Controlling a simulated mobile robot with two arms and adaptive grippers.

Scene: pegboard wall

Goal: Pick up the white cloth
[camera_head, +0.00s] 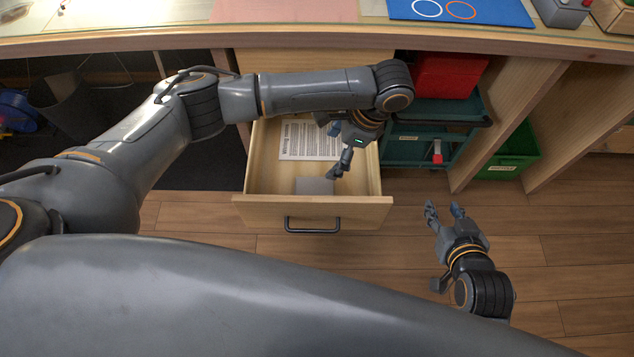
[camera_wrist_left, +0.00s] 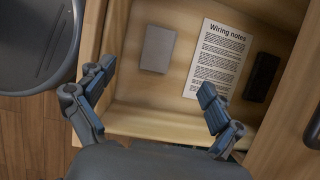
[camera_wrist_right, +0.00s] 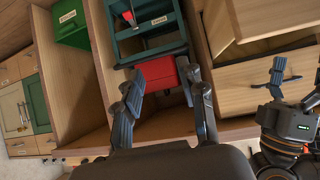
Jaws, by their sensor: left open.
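In the head view the cloth (camera_head: 314,186) shows near the drawer's front panel. My left gripper (camera_wrist_left: 152,90) is open and empty above the drawer, with the cloth ahead of its fingers and apart from them. In the head view the left gripper (camera_head: 338,152) hangs over the drawer's right half. My right gripper (camera_head: 444,208) is open and empty over the wooden floor, right of the drawer.
A printed "Wiring notes" sheet (camera_wrist_left: 219,58) and a dark block (camera_wrist_left: 262,77) lie beside the cloth in the drawer. A teal cart (camera_head: 425,145) with a red box (camera_head: 447,75) and a green bin (camera_head: 515,152) stand to the right. The workbench (camera_head: 300,38) overhangs the back.

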